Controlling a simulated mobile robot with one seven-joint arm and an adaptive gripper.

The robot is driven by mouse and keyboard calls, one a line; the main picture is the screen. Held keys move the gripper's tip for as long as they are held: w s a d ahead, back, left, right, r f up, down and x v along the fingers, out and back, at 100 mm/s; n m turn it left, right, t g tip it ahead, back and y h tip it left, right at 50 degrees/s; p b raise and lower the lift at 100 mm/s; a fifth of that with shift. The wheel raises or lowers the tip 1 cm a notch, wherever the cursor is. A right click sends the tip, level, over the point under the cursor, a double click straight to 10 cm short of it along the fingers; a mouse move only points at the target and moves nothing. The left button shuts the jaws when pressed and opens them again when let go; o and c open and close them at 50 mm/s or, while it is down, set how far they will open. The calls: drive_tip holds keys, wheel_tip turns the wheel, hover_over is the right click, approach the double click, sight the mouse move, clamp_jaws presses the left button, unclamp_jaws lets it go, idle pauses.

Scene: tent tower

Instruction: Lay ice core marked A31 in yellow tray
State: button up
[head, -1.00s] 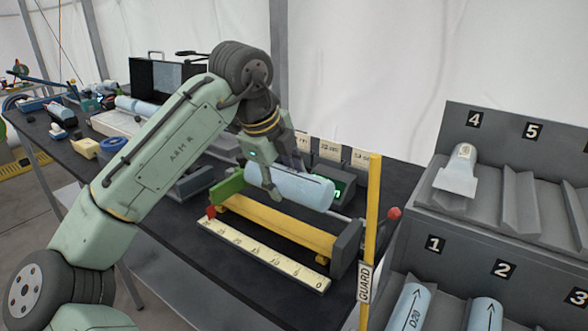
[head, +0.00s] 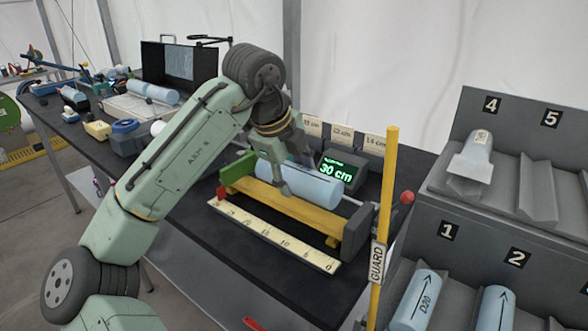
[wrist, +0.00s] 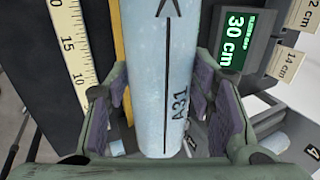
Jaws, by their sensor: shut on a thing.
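The ice core (head: 325,187) is a light blue cylinder; in the wrist view this core (wrist: 165,70) shows a black line, an arrow and the mark A31. My gripper (head: 282,178) is shut around it; the wrist view shows the gripper pads (wrist: 165,100) on both sides. The yellow tray (head: 290,210) has a green end and a grey end. The core lies lengthwise along it, low at its top. I cannot tell whether its underside rests fully in the tray, as the front rail hides it.
A display (head: 338,171) behind the core reads 30 cm. A ruler (head: 268,237) lies in front of the tray. A yellow GUARD post (head: 385,220) stands to the right, near a red knob (head: 407,197). A numbered rack (head: 480,225) at right holds several cores.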

sight(294, 193)
drive_tip(key=shift+f+b, duration=1.2)
drive_tip(key=shift+f, duration=1.1)
drive_tip(key=shift+f, duration=0.1)
drive_tip(key=o, duration=1.7)
drive_tip(key=v, duration=1.2)
